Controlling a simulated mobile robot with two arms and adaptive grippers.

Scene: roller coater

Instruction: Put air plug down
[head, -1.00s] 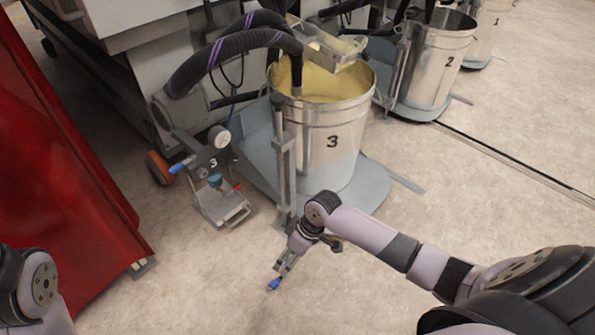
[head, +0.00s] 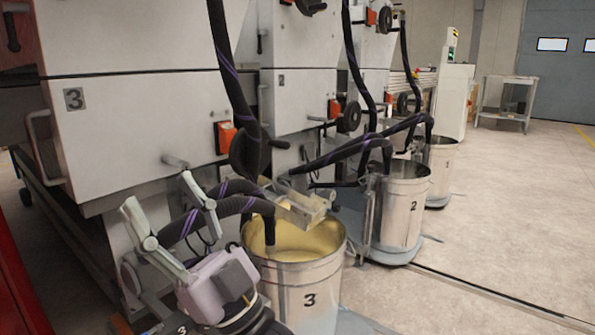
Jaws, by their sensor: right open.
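My right gripper (head: 160,193) is raised at the lower left, in front of the machine and left of drum 3. Its two fingers point up and are spread wide, with nothing between them. The blue air plug does not show in this view. My left gripper is out of view.
Metal drum 3 (head: 312,285) stands close to the right of my gripper, with black hoses (head: 225,203) running over it. Drum 2 (head: 405,205) and another drum (head: 441,160) stand farther back. A red panel (head: 15,275) is at the left edge. The floor (head: 510,230) at right is clear.

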